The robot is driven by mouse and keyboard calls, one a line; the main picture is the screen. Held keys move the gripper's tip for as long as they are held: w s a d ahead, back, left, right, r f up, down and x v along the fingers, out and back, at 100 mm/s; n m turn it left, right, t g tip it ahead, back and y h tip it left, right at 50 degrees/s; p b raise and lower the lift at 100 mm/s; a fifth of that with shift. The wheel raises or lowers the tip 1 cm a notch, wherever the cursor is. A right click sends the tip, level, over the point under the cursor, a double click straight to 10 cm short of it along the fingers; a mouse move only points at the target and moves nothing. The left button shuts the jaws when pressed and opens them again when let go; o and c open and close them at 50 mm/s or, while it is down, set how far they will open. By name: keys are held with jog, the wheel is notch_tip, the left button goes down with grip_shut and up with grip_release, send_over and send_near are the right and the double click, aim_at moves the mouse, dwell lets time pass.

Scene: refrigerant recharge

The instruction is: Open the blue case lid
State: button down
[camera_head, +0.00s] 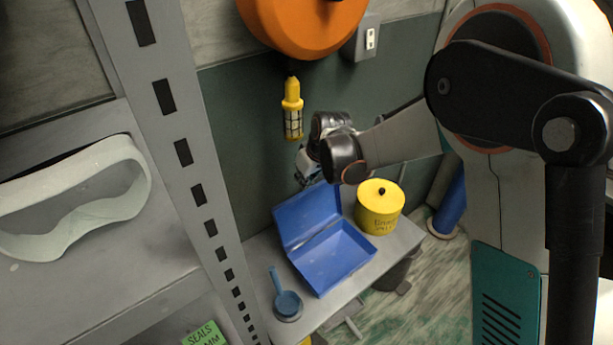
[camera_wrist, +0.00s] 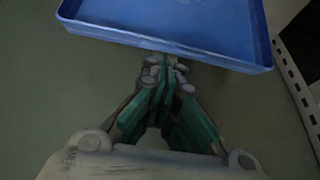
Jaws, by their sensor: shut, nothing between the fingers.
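The blue case (camera_head: 335,258) sits on a grey bench with its lid (camera_head: 307,215) standing open, tilted back toward the green wall. The open base looks empty. In the wrist view a shallow blue panel with a raised rim (camera_wrist: 165,18), which looks like the lid, fills the top. My gripper (camera_wrist: 166,68) is shut and empty, its fingertips close to the panel's near rim. I cannot tell whether they touch it. In the head view my gripper (camera_head: 306,168) is above the lid's top edge, partly hidden by my wrist.
A yellow lidded canister (camera_head: 379,207) stands right of the case. A blue round-headed tool (camera_head: 287,304) lies on the bench at front left. A yellow caged lamp (camera_head: 292,110) hangs below an orange reel (camera_head: 303,22). A slotted grey post (camera_head: 190,160) stands at left.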

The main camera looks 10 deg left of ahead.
jog(key=shift+f, duration=0.1)
dwell(0.3)
jog(key=s+d+r+t+y+b, duration=0.1)
jog(key=s+d, duration=0.3)
jog(key=shift+s+d+r+t+y+b, duration=0.2)
jog(key=shift+d+t+y+b, duration=0.1)
jog(key=shift+d+t+y, duration=0.1)
